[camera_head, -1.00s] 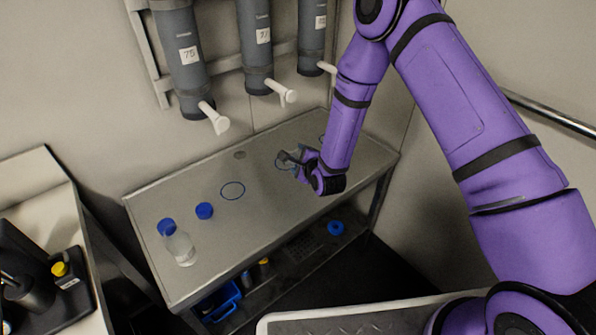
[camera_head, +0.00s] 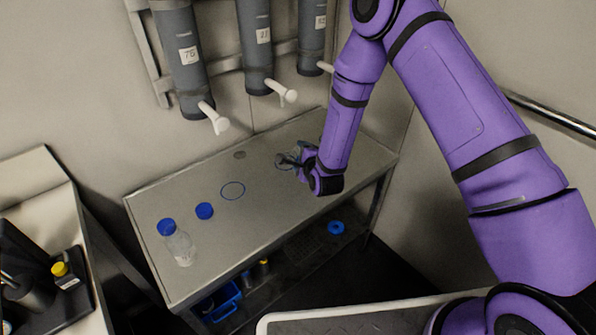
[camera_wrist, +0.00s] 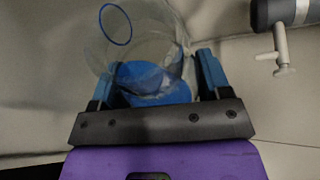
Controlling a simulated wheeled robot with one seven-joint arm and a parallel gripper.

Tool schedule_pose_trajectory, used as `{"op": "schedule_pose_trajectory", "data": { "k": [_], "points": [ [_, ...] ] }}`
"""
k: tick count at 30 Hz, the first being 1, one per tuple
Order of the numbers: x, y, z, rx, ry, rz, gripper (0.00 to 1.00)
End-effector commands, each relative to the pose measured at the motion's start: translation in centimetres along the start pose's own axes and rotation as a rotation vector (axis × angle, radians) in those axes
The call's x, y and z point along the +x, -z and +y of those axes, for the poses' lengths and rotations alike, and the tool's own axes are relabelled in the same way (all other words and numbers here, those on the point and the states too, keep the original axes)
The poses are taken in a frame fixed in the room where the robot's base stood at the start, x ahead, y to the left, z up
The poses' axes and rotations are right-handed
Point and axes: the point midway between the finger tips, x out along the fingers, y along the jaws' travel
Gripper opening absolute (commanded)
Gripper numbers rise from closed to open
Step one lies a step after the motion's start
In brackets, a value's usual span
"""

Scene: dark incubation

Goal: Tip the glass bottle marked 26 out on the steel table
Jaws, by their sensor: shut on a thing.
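My gripper (camera_head: 297,160) is over the far right part of the steel table (camera_head: 150,200). In the wrist view my gripper (camera_wrist: 155,88) is shut on a clear glass bottle (camera_wrist: 150,50), with a blue finger on each side. A blue patch shows between the fingers; I cannot tell whether it is part of the bottle. In the head view the held bottle is mostly hidden, and I can read no number on it. Another clear bottle with a blue cap (camera_head: 181,248) stands at the table's left end. A blue cap (camera_head: 204,211) lies near it.
A blue ring (camera_head: 232,190) marks the table's middle. Grey cylinders with white spouts, one of them the left cylinder (camera_head: 186,60), hang on the wall behind. A blue crate (camera_head: 222,302) and a blue ring-shaped item (camera_head: 336,228) are on the lower shelf.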

Motion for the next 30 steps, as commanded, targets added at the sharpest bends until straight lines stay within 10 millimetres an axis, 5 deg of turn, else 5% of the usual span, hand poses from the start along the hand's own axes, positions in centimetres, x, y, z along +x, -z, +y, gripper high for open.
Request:
{"op": "schedule_pose_trajectory", "data": {
  "k": [30],
  "points": [
    [-0.3, -0.2, -1.1, -0.144, 0.061, 0.031, 0.34]
  ]
}}
